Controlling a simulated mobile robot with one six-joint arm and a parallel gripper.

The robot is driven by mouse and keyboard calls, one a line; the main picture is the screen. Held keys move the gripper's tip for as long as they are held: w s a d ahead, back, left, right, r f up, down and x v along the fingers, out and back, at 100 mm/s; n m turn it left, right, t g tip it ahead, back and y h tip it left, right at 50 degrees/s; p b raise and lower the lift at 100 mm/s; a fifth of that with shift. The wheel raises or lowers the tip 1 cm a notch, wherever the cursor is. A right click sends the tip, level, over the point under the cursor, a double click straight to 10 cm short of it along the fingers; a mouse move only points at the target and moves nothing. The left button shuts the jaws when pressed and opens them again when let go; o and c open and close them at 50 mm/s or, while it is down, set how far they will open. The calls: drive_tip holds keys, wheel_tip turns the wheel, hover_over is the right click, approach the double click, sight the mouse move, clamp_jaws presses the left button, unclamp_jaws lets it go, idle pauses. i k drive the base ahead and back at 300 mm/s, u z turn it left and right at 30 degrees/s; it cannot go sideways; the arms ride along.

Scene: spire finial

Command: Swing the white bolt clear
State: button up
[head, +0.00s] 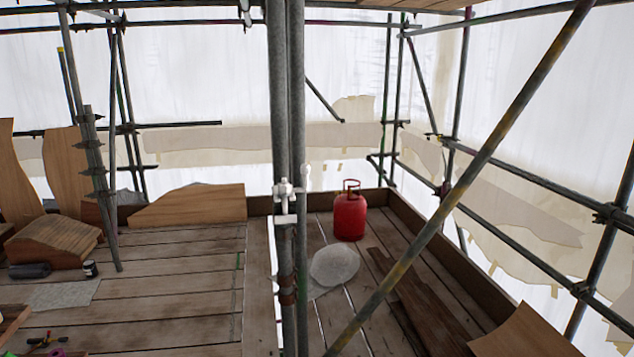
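A white clamp-like fitting (284,192) sits on the two upright grey poles near the middle of the head view. It has a knob on top and a lower white part (285,219) on the left pole. A slim pale upright piece (306,177) stands at the right edge of the right pole. It may be the white bolt, but it is too small to tell how it is fixed. My gripper is not in view.
A red gas cylinder (350,216) and a pale rounded bundle (335,265) are on the planks right of the poles. A diagonal scaffold tube (460,185) crosses the right side. Wooden boards (190,206) lie at left. The planks at centre left (170,275) are mostly clear.

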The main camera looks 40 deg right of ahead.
sight(284, 180)
drive_tip(key=z, duration=0.8)
drive_tip(key=k, duration=0.95)
drive_tip(key=i, duration=0.7)
drive_tip(key=z, duration=0.05)
